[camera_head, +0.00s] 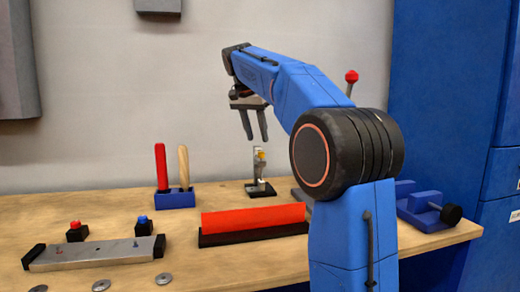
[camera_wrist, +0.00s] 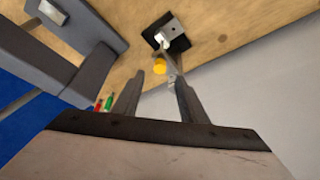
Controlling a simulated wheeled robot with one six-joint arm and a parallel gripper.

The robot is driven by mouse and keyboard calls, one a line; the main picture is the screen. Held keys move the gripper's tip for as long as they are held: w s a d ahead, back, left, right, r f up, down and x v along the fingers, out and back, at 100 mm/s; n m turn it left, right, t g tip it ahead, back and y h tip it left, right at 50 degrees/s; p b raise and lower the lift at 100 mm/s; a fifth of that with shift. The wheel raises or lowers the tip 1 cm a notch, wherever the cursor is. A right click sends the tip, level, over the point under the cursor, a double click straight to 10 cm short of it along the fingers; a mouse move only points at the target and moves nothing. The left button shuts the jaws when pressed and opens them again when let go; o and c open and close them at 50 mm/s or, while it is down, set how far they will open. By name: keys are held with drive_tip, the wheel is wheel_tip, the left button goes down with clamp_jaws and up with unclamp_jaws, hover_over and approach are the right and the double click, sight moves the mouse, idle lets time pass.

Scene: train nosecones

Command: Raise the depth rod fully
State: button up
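A small upright grey gauge (camera_head: 259,166) with a yellow knob stands on a dark base (camera_head: 268,193) at the back of the bench. I take its slim upright part for the depth rod, but it is too small to tell how far it is raised. In the wrist view, the yellow knob (camera_wrist: 159,67) and the dark base (camera_wrist: 180,41) show beyond the fingertips. My gripper (camera_head: 256,139) points down above the gauge, with its fingers apart and nothing held. In the wrist view my gripper (camera_wrist: 156,76) has the gauge between and beyond its fingers; contact cannot be told.
A blue holder (camera_head: 175,200) with red and wooden handles stands left of the gauge. A red bar (camera_head: 254,217) lies in front. A metal plate fixture (camera_head: 95,253) and washers are at front left. A red-knobbed lever (camera_head: 351,76) and a blue clamp (camera_head: 430,210) are at right.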

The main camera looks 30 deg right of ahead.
sight(260, 153)
drive_tip(key=shift+x, duration=3.15)
drive_tip(key=shift+c, duration=0.6)
